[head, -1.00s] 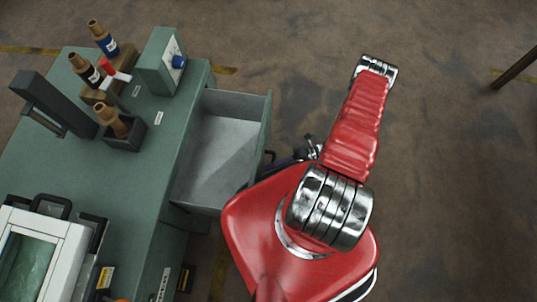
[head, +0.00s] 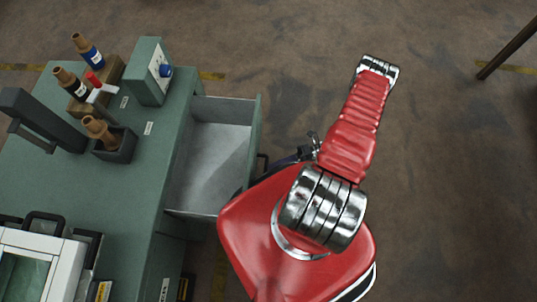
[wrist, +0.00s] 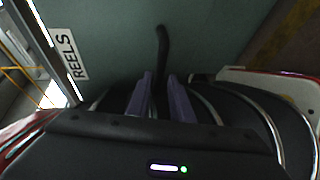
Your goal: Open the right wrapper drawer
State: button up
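A green cabinet drawer (head: 212,150) stands pulled out in the head view, with its grey inside empty. Its dark handle (head: 263,163) sticks out from the front. In the wrist view the handle (wrist: 162,45) stands on a green face that bears a "REELS" label (wrist: 69,57). My gripper (head: 284,161) is just right of the handle in the head view, partly hidden by my red arm. In the wrist view its purple fingers (wrist: 160,97) are apart and point at the handle. The handle's near end lines up between them; a gap shows in the head view.
Open brown floor lies right of the drawer. A dark post (head: 505,55) stands at upper right.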

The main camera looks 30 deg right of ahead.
jog(key=v, duration=0.9)
dwell(0.4)
jog(key=s+r+n+g+h, duration=0.2)
jog(key=s+r+n+g, duration=0.2)
jog(key=n, duration=0.7)
jog(key=w+d+r+n+g+h, duration=0.1)
jog(key=w+r+n+h, duration=0.3)
jog(key=r+n, duration=0.65)
jog(key=w+d+r+n+g+h, duration=0.15)
jog(key=w+r+n+h, duration=0.35)
jog(key=r, duration=1)
jog(key=a+r+n+t+h, duration=0.2)
jog(key=a+r+n+t, duration=0.2)
jog(key=a+r, duration=0.6)
jog(key=s+a+r+n+t+h, duration=0.1)
jog(key=a+r+n+t, duration=0.3)
jog(key=a+r+n, duration=0.5)
notch_tip(320, 180, up, 10)
jog(key=shift+a+f+h, duration=0.15)
jog(key=shift+a+h, duration=0.3)
jog(key=shift+h, duration=0.35)
